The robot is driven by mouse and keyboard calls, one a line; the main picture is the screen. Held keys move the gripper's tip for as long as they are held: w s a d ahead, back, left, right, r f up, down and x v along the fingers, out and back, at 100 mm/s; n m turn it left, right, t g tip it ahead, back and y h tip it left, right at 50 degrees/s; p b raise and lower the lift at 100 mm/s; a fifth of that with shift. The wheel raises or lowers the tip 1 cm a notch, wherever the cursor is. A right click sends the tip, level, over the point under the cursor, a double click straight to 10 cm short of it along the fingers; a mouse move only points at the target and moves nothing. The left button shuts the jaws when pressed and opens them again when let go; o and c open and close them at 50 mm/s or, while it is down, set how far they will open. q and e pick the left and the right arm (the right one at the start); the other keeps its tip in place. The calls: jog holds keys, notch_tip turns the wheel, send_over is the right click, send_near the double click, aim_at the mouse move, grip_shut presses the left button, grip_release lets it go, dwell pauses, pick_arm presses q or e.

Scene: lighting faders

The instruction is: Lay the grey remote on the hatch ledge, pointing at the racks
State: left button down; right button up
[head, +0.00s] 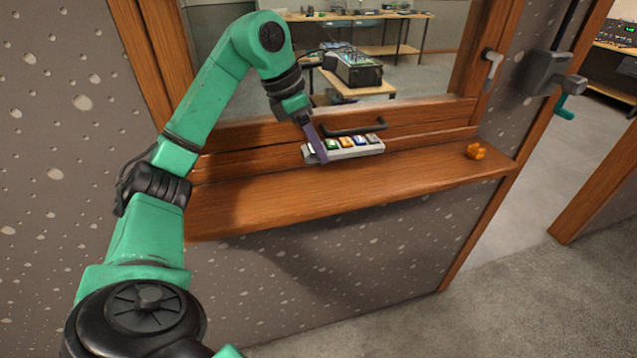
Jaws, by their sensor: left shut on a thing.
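The grey remote (362,152) is a pale bar with a row of coloured buttons, at the back of the wooden hatch ledge (350,183). Its long side runs roughly along the window frame. My left gripper (317,152) reaches down from above and is shut on the left end of the remote. A dark purple finger hides part of that end. I cannot tell whether the remote rests on the ledge or hangs just above it. My right gripper is out of view.
A small orange object (475,151) sits at the ledge's right end. A dark handle (354,128) sticks out behind the remote. Through the opening stand tables and a dark equipment case (358,72). The front of the ledge is clear. A doorway opens at right.

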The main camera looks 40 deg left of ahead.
aim_at(322, 186)
pick_arm(q)
notch_tip(322, 186, down, 4)
jog(key=shift+r+b, duration=0.15)
jog(key=shift+b, duration=0.15)
jog(key=f, duration=0.4)
jog(key=shift+s+f+b, duration=0.1)
jog(key=shift+s+b, duration=0.1)
jog(key=shift+b, duration=0.15)
jog(key=shift+c, duration=0.6)
grip_release()
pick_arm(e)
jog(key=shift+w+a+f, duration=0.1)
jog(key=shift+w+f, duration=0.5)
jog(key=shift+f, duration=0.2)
pick_arm(q)
jog(key=p+v, duration=0.1)
jog(key=v, duration=1.1)
jog(key=shift+p, duration=0.3)
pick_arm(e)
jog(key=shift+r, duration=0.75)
